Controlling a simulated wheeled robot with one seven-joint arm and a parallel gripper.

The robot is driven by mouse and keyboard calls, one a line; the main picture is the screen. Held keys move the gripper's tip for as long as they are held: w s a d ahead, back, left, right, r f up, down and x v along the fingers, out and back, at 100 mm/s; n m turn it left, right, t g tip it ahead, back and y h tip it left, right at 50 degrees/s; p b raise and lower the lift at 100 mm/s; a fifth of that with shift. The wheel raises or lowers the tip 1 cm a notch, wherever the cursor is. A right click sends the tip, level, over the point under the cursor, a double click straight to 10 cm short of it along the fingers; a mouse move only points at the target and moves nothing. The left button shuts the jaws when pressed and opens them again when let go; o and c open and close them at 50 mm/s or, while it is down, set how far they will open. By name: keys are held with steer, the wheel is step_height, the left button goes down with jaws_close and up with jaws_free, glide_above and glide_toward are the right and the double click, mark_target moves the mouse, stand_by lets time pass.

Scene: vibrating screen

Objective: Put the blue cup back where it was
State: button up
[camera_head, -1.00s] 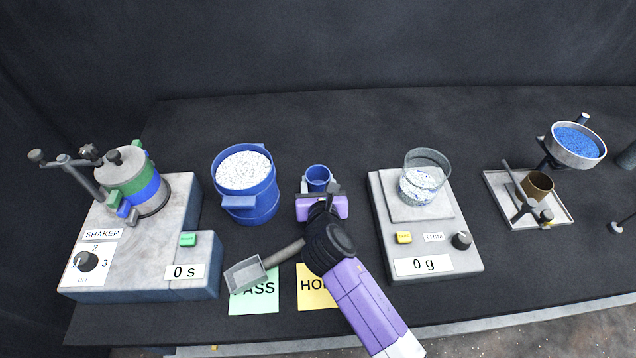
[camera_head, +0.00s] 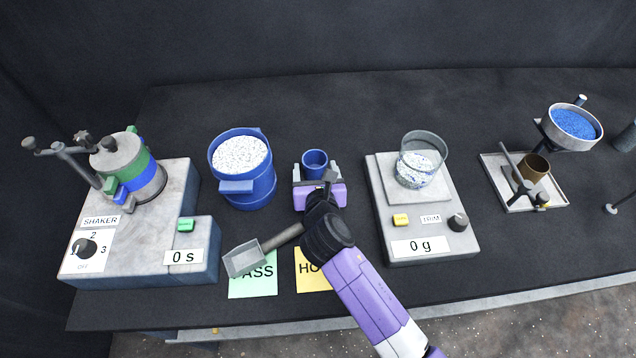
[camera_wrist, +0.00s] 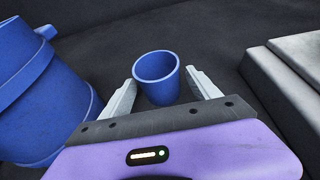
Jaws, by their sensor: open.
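The small blue cup (camera_head: 315,163) stands upright on the dark table, between the large blue bucket and the scale. It also shows in the wrist view (camera_wrist: 157,78), empty as far as I see inside. My gripper (camera_head: 317,172) is open, with one finger on each side of the cup. In the wrist view the fingers of my gripper (camera_wrist: 161,88) show gaps to the cup on both sides, the right gap a little wider. The cup's lower part is partly hidden by my gripper in the head view.
A large blue bucket (camera_head: 258,190) of white grains stands close at left. The scale (camera_head: 440,246), reading 0 g, bears a glass beaker (camera_head: 428,150) at right. A scoop (camera_head: 245,259) lies across the green PASS card (camera_head: 254,288). The table behind the cup is clear.

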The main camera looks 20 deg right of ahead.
steer(key=v, duration=1)
steer(key=shift+s, duration=0.1)
